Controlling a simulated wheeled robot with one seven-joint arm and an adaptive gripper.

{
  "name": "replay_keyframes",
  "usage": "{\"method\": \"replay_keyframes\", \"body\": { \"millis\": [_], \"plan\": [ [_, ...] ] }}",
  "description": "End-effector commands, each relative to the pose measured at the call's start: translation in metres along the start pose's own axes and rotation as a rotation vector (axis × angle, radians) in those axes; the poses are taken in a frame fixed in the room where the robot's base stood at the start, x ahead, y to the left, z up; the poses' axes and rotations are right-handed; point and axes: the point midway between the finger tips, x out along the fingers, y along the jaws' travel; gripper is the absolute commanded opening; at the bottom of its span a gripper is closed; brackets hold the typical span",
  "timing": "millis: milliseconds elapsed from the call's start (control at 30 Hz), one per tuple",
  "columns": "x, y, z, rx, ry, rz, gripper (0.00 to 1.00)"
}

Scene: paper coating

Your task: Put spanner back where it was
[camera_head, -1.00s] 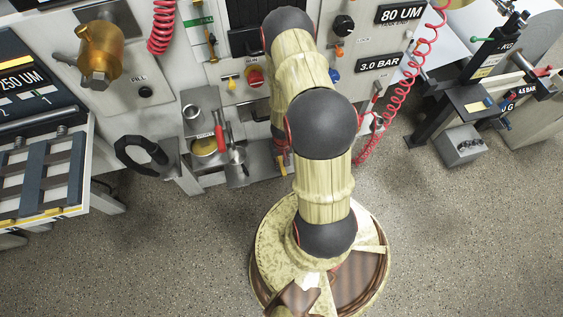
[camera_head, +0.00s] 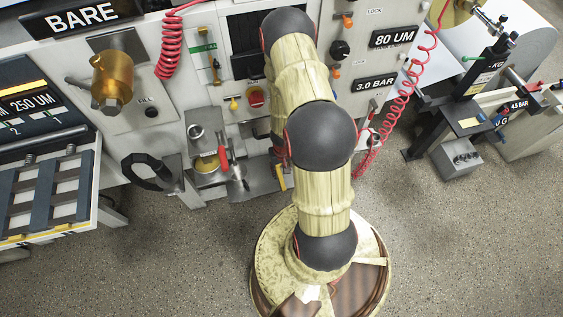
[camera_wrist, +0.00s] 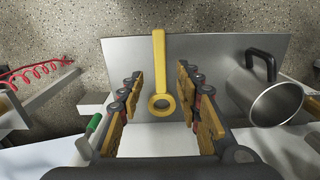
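The yellow spanner (camera_wrist: 159,70) lies on a grey metal plate (camera_wrist: 215,52) in the wrist view, its ring end toward me. In the head view a small yellow piece (camera_head: 281,178), probably the spanner, shows at the left edge of my arm. My gripper (camera_wrist: 162,110) is open, with one finger on each side of the ring end and a visible gap to both. Whether the fingertips are level with the spanner or above it I cannot tell.
A metal mug with a black handle (camera_wrist: 272,98) stands close to the right finger. A green-handled tool (camera_wrist: 92,124) is near the left finger. Red coiled hoses (camera_head: 398,105) hang by the machine panel. Open floor (camera_head: 450,240) lies in front of the machine.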

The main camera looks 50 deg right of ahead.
Motion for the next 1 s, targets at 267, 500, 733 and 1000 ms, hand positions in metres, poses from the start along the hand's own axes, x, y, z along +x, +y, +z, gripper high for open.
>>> {"method": "replay_keyframes", "body": {
  "millis": [267, 500, 733, 1000],
  "plan": [
    [-0.044, 0.0, 0.001, 0.0, -0.001, 0.0, 0.34],
    [-0.053, 0.0, 0.001, 0.0, -0.002, 0.0, 0.34],
    [-0.052, 0.0, 0.001, 0.0, -0.001, 0.0, 0.34],
    [-0.052, 0.0, 0.001, 0.0, -0.001, 0.0, 0.34]
  ]
}}
